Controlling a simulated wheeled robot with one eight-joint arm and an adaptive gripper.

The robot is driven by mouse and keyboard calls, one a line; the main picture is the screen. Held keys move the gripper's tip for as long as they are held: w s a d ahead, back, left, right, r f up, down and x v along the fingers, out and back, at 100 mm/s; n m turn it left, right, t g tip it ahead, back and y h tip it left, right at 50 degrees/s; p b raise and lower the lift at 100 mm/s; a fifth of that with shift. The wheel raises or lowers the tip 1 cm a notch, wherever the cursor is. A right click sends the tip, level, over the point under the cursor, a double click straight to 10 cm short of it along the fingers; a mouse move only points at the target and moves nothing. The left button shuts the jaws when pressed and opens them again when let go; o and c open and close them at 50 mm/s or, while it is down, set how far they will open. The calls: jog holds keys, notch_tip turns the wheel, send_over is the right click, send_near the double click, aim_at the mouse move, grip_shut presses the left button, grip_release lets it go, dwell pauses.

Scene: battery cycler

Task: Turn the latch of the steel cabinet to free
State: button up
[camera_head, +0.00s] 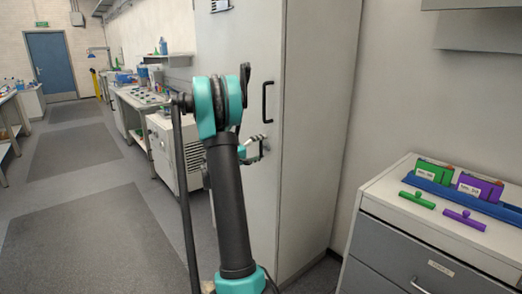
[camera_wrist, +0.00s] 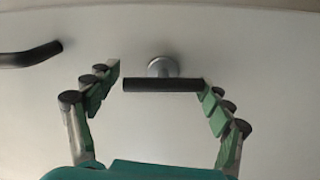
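The steel cabinet (camera_head: 311,150) is tall and pale grey, with its door shut in the head view. In the wrist view the latch (camera_wrist: 162,85) is a short black bar on a round silver boss, lying level across the picture. My gripper (camera_wrist: 160,80) is open, with one green-padded finger at each end of the bar. The right finger is very close to the bar's right end; I cannot tell if it touches. In the head view my gripper (camera_head: 254,149) is at the cabinet door, below the black door handle (camera_head: 267,101), and the latch is hard to make out.
The door handle also shows at the upper left of the wrist view (camera_wrist: 30,55). A drawer unit (camera_head: 425,235) with green and purple items stands right of the cabinet. A bench (camera_head: 140,100) and a white boxy unit (camera_head: 172,150) stand left. The aisle floor is clear.

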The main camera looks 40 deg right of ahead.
jog(key=shift+o, duration=0.7)
jog(key=shift+a+f, duration=0.1)
jog(key=shift+a, duration=0.05)
jog(key=s+a, duration=0.1)
jog(key=a, duration=1)
jog(key=shift+a, duration=0.4)
jog(key=s+a+f+t+y, duration=0.1)
jog(key=s+a+f+y, duration=0.5)
jog(key=s+a, duration=0.3)
jog(key=s+a+f+n+y, duration=0.1)
jog(key=s+a+f+y, duration=0.5)
jog(key=s+a, duration=0.3)
jog(key=s+a+f+t+y, duration=0.1)
jog(key=s+a+f+y, duration=0.5)
jog(key=s+a, duration=0.3)
jog(key=a, duration=0.3)
jog(key=shift+a+t, duration=0.3)
jog(key=shift+a, duration=0.05)
